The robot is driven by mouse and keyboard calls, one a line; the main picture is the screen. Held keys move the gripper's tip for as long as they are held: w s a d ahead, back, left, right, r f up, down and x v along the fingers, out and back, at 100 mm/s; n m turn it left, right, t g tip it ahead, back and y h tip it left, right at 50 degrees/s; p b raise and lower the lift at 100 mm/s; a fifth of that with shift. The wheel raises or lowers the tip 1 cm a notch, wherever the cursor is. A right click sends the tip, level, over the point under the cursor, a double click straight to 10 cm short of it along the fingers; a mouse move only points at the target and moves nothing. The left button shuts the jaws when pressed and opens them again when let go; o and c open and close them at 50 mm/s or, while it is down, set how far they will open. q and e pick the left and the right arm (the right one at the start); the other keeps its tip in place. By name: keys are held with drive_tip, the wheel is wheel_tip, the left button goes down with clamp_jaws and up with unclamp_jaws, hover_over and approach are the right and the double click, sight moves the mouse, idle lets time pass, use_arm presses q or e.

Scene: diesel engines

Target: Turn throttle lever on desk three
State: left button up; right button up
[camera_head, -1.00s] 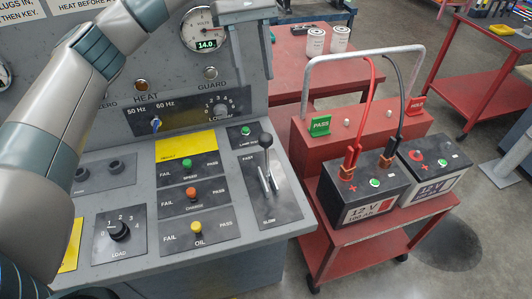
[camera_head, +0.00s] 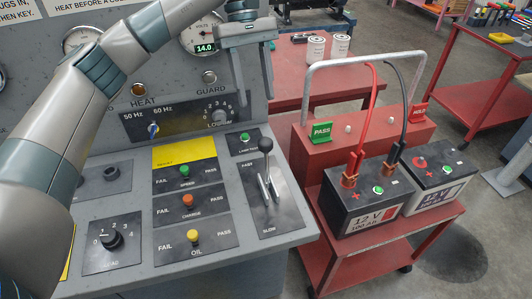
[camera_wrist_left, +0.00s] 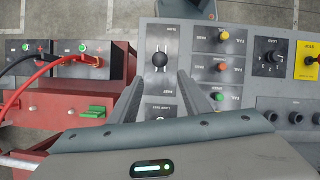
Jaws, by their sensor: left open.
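The throttle lever (camera_head: 266,182) stands on a black plate marked FAST and SLOW at the right of the grey desk. Its black ball knob (camera_head: 266,144) is at the FAST end. My left gripper (camera_head: 254,93) is open and empty, with its fingers pointing down above and behind the knob, apart from it. In the left wrist view the knob (camera_wrist_left: 160,59) shows just beyond and between the spread fingertips (camera_wrist_left: 160,78). My right gripper is out of view.
Load dial (camera_head: 113,239), yellow, orange and green test buttons and a heat switch panel (camera_head: 190,116) share the desk. A volts gauge (camera_head: 203,35) is on the upright panel behind. A red cart (camera_head: 400,237) with two batteries stands close on the right.

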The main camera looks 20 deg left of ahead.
sight(266, 155)
use_arm(q)
drive_tip(key=p+x, duration=0.6)
drive_tip(key=x, duration=1)
drive_tip(key=shift+s+a+f, duration=0.1)
